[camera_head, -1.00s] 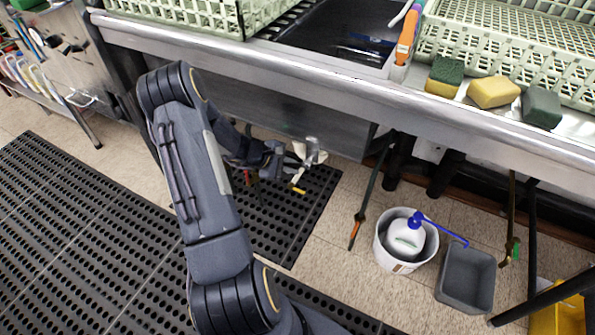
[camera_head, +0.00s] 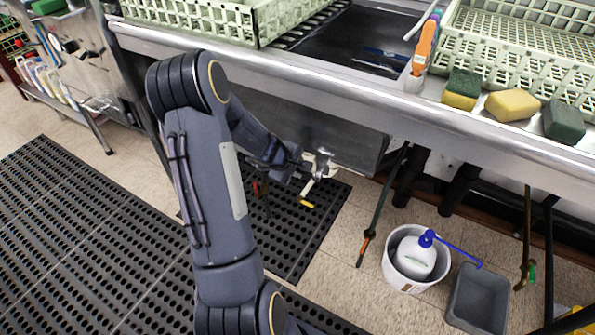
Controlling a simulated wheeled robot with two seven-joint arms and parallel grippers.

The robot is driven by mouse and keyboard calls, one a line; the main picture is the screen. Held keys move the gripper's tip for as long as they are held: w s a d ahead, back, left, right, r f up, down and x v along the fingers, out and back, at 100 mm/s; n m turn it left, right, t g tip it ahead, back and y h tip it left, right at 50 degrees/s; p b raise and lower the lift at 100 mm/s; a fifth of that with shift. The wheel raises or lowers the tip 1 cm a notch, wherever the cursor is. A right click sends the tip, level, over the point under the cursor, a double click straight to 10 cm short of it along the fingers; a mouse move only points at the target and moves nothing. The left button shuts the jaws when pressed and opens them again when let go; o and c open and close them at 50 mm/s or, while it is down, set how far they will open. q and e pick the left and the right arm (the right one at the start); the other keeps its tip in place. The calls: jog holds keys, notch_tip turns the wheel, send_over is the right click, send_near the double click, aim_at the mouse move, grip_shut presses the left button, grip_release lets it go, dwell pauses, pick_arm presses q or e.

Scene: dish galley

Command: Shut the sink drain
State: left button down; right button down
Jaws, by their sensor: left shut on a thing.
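The sink basin (camera_head: 365,40) is dark and set in the steel counter at the top; I cannot make out its drain opening. Below the counter, a pale metal fitting (camera_head: 323,158) carries a thin lever (camera_head: 311,187) with a yellow tip that points down toward the floor. My left gripper (camera_head: 306,168) reaches in under the counter from the left and is shut at this lever. The fingers and the exact contact are small and partly hidden. My right gripper is out of view.
A white bucket (camera_head: 397,277) with a pump bottle and a grey bin (camera_head: 478,300) stand to the right. A green rod (camera_head: 385,205) hangs nearby. A black mat (camera_head: 75,235) covers the floor at left.

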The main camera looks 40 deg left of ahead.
pick_arm(q)
jog(key=c, duration=1.4)
grip_release()
jog(key=shift+c, duration=0.2)
jog(key=p+v, duration=0.2)
jog(key=v, duration=0.5)
jog(key=shift+s+r+p, duration=0.3)
jog(key=shift+p, duration=0.05)
